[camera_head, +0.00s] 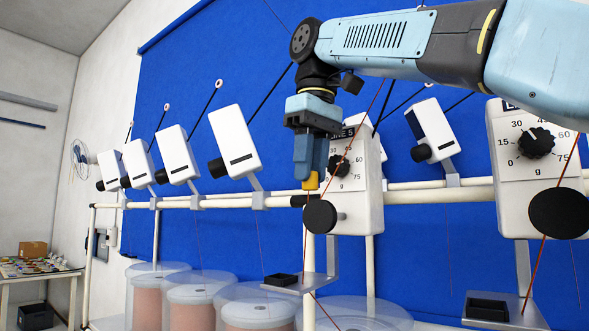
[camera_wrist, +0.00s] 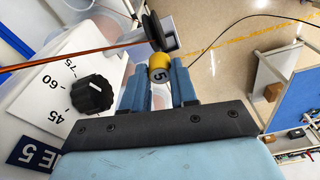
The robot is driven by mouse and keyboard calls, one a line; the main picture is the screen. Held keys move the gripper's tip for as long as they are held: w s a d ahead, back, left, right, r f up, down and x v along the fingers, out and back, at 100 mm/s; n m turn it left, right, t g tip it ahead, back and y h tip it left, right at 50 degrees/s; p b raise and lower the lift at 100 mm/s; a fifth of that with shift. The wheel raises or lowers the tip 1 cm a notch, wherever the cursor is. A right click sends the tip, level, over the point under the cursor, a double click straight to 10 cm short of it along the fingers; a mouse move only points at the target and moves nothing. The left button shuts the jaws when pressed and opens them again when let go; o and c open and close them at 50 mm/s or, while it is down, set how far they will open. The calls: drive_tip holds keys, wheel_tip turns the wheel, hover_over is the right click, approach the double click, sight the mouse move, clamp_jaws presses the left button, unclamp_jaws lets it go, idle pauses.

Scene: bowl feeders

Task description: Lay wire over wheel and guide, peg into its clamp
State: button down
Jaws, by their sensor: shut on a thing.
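My gripper (camera_head: 310,172) points down in front of the LINE 5 unit (camera_head: 356,190), shut on a yellow peg (camera_head: 311,183). In the wrist view the peg (camera_wrist: 160,68), marked 5, sits between the fingertips (camera_wrist: 161,78). The black wheel (camera_head: 320,216) is just below the peg in the head view; it also shows in the wrist view (camera_wrist: 153,28). A copper-red wire (camera_head: 366,119) slants down past the unit's dial; in the wrist view the wire (camera_wrist: 70,55) runs toward the wheel. Whether it lies in the groove, I cannot tell. A black block (camera_head: 281,280), perhaps the clamp, sits on a grey bracket.
A second dial unit (camera_head: 536,165) with its own wheel (camera_head: 560,213) stands at right. White rails (camera_head: 420,197) run behind. Several white tilted units stand at left. Clear-covered drums (camera_head: 257,303) stand below. A blue panel (camera_head: 420,240) closes the back.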

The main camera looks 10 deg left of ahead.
drive_tip(key=s+d, duration=0.6)
drive_tip(key=s, duration=0.2)
drive_tip(key=shift+d, duration=0.3)
idle(0.5)
drive_tip(key=shift+s+f, duration=0.1)
idle(0.7)
